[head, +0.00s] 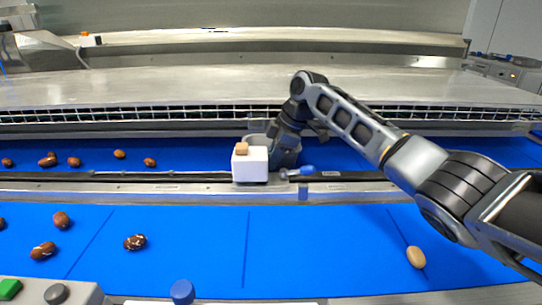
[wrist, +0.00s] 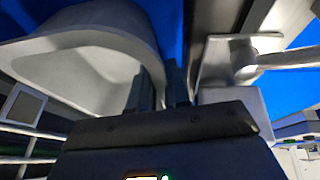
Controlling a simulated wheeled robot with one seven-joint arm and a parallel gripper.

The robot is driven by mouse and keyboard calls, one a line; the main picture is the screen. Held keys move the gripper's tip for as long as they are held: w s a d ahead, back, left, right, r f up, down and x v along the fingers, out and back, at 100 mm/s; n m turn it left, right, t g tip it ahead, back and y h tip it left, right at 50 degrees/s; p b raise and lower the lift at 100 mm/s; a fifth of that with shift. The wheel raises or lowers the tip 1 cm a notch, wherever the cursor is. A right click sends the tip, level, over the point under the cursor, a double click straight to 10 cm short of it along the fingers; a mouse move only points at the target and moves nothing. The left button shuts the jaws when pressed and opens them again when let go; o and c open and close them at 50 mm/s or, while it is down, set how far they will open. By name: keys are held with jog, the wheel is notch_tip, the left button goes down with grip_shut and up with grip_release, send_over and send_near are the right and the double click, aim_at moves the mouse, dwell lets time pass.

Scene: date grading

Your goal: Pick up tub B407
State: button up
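A grey tub (wrist: 70,50) with a thick rounded rim fills the left of the wrist view, seen close up and partly cut off. In the head view a grey rounded tub (head: 257,140) shows behind a white box, partly hidden by it and by my arm. No label B407 is legible. My gripper (wrist: 160,88) has its two dark fingers close together with the tub's wall between them, one inside and one outside. They look shut on the wall. In the head view my gripper (head: 283,132) is at the tub, its fingertips hidden.
Dates lie on the blue belts (head: 190,220). A wire grid (head: 150,114) runs behind.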

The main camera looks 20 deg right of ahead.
jog(key=shift+f, duration=0.25)
dwell(0.4)
grip_shut()
